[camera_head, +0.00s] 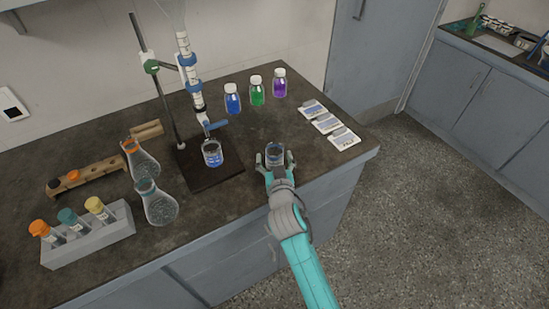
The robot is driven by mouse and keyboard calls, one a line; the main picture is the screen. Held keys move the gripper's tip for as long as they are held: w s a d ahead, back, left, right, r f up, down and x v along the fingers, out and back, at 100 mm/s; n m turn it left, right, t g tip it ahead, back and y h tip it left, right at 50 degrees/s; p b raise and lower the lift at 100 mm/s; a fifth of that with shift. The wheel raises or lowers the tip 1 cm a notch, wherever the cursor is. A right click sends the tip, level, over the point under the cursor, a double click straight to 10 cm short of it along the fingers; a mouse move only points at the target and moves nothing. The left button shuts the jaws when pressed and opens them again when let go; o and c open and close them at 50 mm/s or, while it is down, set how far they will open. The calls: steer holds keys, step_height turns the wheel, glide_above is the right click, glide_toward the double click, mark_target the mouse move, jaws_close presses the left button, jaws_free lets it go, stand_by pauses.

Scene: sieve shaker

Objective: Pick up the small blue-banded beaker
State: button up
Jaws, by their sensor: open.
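The burette stand (180,128) rises left of my gripper. Two flasks (160,207) and a tube rack (90,240) are farther left. Capped bottles (256,91) stand behind, and labelled packets (326,123) lie to the right. The worktop right of my gripper is clear.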

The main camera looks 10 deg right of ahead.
steer(key=c, duration=1.3)
steer(key=shift+s+r, duration=0.2)
steer(key=shift+s+r, duration=0.55)
steer(key=s+r, duration=0.3)
steer(key=s, duration=0.3)
steer(key=s+a+r, duration=0.1)
steer(key=s+r, duration=0.2)
steer(key=s, duration=0.3)
steer(key=shift+s+a+r, duration=0.15)
steer(key=shift+a+r, duration=0.1)
steer(key=shift+s, duration=0.1)
